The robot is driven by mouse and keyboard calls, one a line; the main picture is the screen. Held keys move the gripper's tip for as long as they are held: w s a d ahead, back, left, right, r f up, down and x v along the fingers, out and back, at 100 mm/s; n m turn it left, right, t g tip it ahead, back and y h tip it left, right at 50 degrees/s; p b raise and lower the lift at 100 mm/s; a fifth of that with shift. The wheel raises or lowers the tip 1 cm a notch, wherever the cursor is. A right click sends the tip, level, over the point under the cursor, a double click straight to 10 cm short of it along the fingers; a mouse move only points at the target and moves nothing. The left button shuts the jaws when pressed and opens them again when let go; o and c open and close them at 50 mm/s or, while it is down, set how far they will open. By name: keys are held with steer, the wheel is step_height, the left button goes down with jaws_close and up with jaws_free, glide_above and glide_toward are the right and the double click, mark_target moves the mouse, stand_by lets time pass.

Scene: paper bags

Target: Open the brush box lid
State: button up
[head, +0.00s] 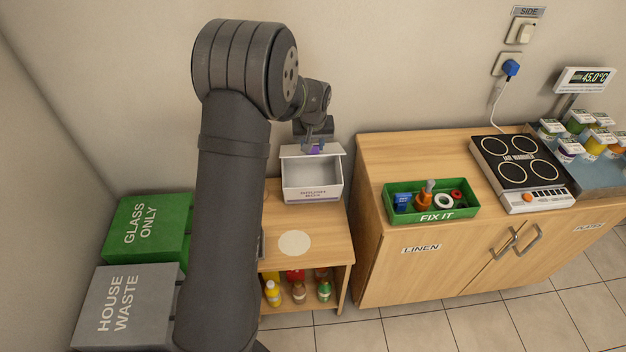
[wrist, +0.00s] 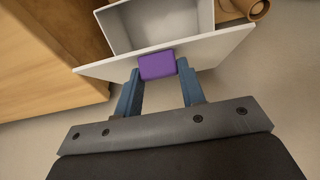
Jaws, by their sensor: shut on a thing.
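The brush box (head: 312,188) is a whitish open-topped box with a small label on its front, on the small wooden shelf unit. Its lid (head: 300,151) stands raised at the back edge, and the inside of the box looks empty in the head view. In the wrist view the lid (wrist: 215,50) is a pale panel with the box (wrist: 160,24) behind it. A purple handle (wrist: 157,66) sits on the lid. My gripper (wrist: 158,76) is shut on the purple handle, with blue fingers on both sides. In the head view my gripper (head: 316,144) is at the lid's upper edge.
A wooden cabinet (head: 400,275) stands close at the right, with a green FIX IT tray (head: 432,217) and a hot plate (head: 521,172). Green (head: 148,229) and grey (head: 125,305) bins stand at the left. Several bottles are on the lower shelf. The wall is close behind the box.

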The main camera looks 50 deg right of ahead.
steer(key=shift+w+d+r, duration=0.3)
steer(key=shift+w+d, duration=0.3)
steer(key=shift+d, duration=0.05)
steer(key=shift+w+d+r, duration=0.3)
steer(key=shift+w+d, duration=0.25)
steer(key=shift+d, duration=0.05)
steer(key=o, duration=0.6)
steer(key=shift+c, duration=0.2)
step_height(320, 180, up, 8)
stand_by(0.3)
